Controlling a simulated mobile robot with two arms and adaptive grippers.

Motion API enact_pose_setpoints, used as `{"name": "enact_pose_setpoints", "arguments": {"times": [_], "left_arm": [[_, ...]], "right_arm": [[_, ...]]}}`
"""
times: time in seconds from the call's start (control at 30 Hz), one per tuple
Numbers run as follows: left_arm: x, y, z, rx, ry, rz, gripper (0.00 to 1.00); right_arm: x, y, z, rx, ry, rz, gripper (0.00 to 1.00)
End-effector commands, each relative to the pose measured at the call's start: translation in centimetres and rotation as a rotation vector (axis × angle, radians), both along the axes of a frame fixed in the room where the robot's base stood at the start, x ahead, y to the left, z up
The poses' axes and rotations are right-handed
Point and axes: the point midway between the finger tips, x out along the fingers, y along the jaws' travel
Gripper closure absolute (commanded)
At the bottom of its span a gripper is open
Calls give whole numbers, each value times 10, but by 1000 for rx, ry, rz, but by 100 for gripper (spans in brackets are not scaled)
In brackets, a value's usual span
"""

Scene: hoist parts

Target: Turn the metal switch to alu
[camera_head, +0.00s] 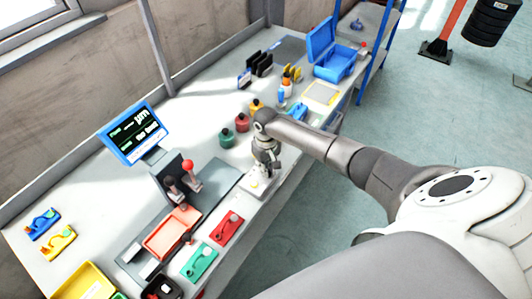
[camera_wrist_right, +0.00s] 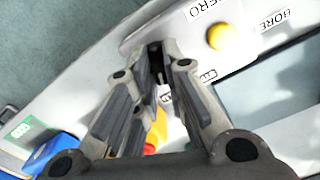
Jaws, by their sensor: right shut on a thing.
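My right gripper (camera_head: 268,170) points down at a small white panel (camera_head: 248,188) on the front edge of the bench. It also shows in the right wrist view (camera_wrist_right: 160,52), with its fingertips close together at the panel. It is shut on a small part there, which looks like the metal switch; the fingers hide most of it, so its setting cannot be read. A yellow button (camera_wrist_right: 219,37) sits on the panel beside the fingers, between labels reading ZERO and BORE. My left gripper is not in view.
A blue-framed display (camera_head: 135,132) and a stand with red-topped levers (camera_head: 180,180) are to the left. Green and red bottles (camera_head: 227,138) stand behind the gripper. An open blue case (camera_head: 333,60) is at the far end. Open floor (camera_head: 420,110) lies right of the bench.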

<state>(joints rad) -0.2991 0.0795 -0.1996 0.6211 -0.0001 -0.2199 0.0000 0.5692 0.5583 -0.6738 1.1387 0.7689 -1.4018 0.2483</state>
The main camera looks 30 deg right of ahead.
Motion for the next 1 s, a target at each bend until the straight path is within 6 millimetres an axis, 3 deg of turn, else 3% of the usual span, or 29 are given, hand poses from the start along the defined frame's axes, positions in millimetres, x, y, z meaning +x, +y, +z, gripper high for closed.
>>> {"name": "enact_pose_setpoints", "arguments": {"times": [0.3, 0.87, 0.9, 1.0], "left_arm": [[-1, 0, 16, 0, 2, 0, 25], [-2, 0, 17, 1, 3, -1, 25], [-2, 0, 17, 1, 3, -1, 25], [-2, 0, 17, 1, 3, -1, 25]], "right_arm": [[0, 0, 1, 1, -1, -133, 100], [1, -1, 0, 1, -4, -166, 100], [1, -1, 0, 1, -4, -166, 86], [1, -1, 0, 1, -4, -165, 73]]}}
